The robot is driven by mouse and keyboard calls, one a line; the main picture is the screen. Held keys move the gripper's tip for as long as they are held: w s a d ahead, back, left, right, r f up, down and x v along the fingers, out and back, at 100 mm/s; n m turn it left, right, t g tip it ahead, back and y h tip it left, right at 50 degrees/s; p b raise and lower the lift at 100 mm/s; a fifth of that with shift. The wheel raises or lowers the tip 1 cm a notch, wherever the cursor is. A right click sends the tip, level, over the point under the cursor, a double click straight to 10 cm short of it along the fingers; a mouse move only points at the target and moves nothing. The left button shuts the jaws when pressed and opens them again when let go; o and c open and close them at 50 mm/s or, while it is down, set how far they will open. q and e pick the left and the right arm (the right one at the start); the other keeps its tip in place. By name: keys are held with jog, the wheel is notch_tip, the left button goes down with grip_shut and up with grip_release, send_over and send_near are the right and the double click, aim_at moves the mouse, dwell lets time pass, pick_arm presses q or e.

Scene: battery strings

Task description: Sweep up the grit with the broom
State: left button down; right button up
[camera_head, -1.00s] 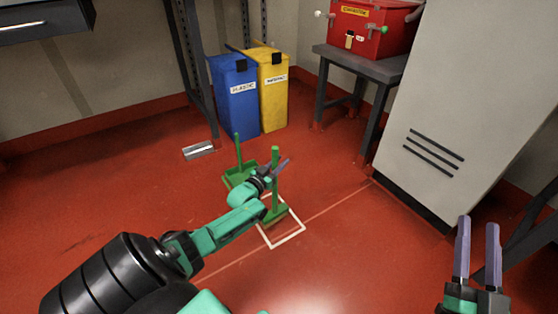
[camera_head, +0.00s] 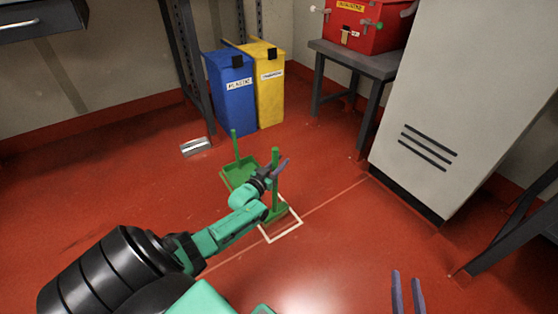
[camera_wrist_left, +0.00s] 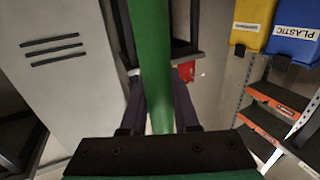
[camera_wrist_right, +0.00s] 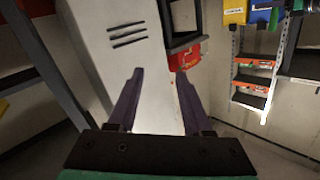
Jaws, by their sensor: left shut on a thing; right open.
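The green broom (camera_head: 275,158) stands upright, its base in a white-outlined square (camera_head: 284,237) on the red floor. My left gripper (camera_head: 278,171) is shut on its handle, which also runs between the fingers in the left wrist view (camera_wrist_left: 154,70). A green dustpan (camera_head: 240,175) with an upright handle sits on the floor just behind and left of the broom. My right gripper (camera_head: 407,285) is open and empty at the lower right, also empty in the right wrist view (camera_wrist_right: 158,85). I cannot make out the grit clearly.
A blue bin (camera_head: 230,95) and a yellow bin (camera_head: 267,90) stand at the back wall. A small metallic object (camera_head: 196,146) lies on the floor. A grey cabinet (camera_head: 460,100) and a table (camera_head: 370,65) with a red box stand right. Floor at left is open.

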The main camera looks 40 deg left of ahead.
pick_arm(q)
jog(key=s+d+p, duration=0.2)
jog(key=d+p, duration=0.2)
jog(key=d, duration=0.4)
jog(key=shift+s+f+p, duration=0.15)
jog(key=shift+s+p, duration=0.05)
jog(key=shift+p, duration=0.1)
pick_arm(e)
jog(key=s+f+g, duration=0.4)
jog(key=s, duration=0.3)
jog(key=shift+s+a+f+h, duration=0.15)
jog(key=shift+s+f+h, duration=0.15)
jog(key=shift+s, duration=0.05)
pick_arm(q)
jog(key=shift+f+b, duration=0.7)
pick_arm(e)
jog(key=shift+f, duration=0.65)
pick_arm(q)
jog(key=shift+a, duration=0.1)
